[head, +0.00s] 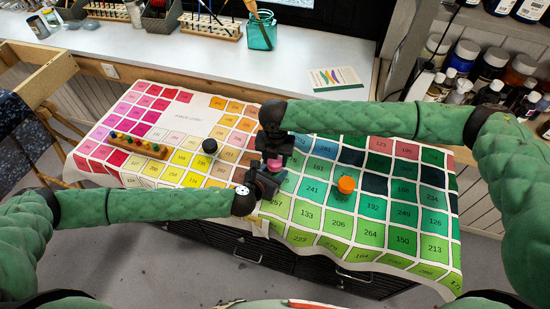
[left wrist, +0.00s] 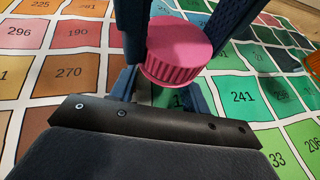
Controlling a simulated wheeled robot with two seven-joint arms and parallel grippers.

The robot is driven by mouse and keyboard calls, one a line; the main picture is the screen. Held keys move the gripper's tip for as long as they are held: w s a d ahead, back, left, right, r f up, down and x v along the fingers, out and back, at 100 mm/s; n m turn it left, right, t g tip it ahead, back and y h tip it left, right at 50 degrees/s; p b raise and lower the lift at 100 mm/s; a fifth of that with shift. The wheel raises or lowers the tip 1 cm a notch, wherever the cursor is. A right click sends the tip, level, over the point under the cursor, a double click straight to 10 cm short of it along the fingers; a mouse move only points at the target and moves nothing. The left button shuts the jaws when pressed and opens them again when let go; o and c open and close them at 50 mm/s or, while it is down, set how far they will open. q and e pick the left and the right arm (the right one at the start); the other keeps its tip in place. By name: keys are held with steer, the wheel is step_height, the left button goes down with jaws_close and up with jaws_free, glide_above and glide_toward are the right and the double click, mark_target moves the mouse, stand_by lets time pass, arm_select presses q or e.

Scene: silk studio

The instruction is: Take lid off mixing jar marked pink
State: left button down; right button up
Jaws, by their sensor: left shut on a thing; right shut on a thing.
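The mixing jar with the pink lid (head: 275,165) is at the middle of the colour-chart cloth. In the left wrist view the ribbed pink lid (left wrist: 176,55) sits over the mostly hidden jar body (left wrist: 165,97). My left gripper (head: 264,186) is shut on the jar body, low at its sides. My right gripper (head: 275,158) comes from above, with its blue fingers on either side of the lid, shut on it. I cannot tell whether the lid is seated on the jar or slightly raised.
A black-lidded jar (head: 210,146) stands to the left and an orange-lidded jar (head: 346,184) to the right on the cloth (head: 190,122). A wooden rack of small coloured pegs (head: 138,146) lies at the left. Bottles fill the shelf at the far right.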

steer(key=n, duration=0.6)
steer(key=shift+w, duration=0.1)
arm_select(q)
steer(key=shift+s, duration=0.1)
arm_select(e)
steer(key=n, duration=0.6)
steer(key=shift+r, duration=0.35)
steer(key=shift+r, duration=0.35)
steer(key=shift+r, duration=0.55)
steer(key=shift+r, duration=1.9)
arm_select(q)
steer(key=c, duration=0.6)
jaws_free()
